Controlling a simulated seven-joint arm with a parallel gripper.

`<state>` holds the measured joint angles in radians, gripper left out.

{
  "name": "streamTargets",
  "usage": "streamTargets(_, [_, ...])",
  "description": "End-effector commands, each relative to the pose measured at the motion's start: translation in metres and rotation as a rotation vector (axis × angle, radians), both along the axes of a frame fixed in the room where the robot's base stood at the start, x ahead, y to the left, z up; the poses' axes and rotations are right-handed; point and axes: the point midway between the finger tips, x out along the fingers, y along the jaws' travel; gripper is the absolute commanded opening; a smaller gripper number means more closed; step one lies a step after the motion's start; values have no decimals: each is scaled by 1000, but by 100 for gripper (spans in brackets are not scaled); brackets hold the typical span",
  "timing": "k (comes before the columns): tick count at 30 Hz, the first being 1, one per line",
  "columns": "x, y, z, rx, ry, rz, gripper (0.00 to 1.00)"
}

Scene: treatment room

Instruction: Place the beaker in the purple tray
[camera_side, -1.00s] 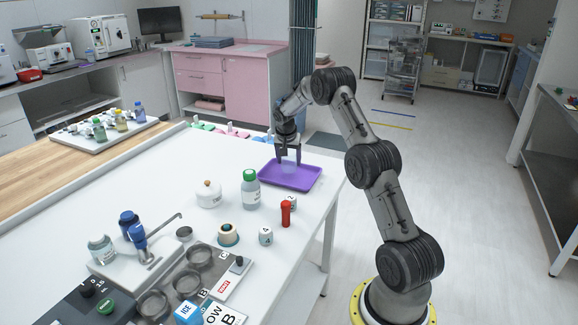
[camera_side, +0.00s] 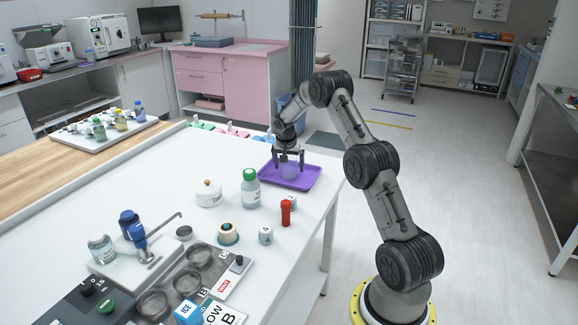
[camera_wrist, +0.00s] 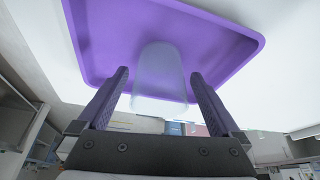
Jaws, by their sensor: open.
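The purple tray (camera_side: 312,179) lies on the white table near its right edge; its rim also shows in the wrist view (camera_wrist: 225,30). The translucent, pale beaker (camera_side: 289,174) is in the tray, below my gripper (camera_side: 288,160). It looks short and rounded from the side, and I cannot tell whether it stands upright or is tilted. In the wrist view the beaker (camera_wrist: 158,80) shows between the spread fingers of my gripper (camera_wrist: 159,76), with a gap on both sides. My gripper is open.
A green-capped bottle (camera_side: 250,190), a red-handled item (camera_side: 286,212) and a white lidded pot (camera_side: 209,194) stand left of and in front of the tray. The table behind and left of the tray is mostly clear.

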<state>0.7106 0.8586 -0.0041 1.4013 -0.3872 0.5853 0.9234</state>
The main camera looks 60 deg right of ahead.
Motion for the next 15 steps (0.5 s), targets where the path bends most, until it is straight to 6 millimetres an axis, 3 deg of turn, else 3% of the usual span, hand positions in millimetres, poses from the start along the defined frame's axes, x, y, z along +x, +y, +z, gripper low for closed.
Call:
streamTargets(5, [-1,6,21,-3,-3,1,100])
streamTargets(15, [-9,32,84,-4,-2,2,100])
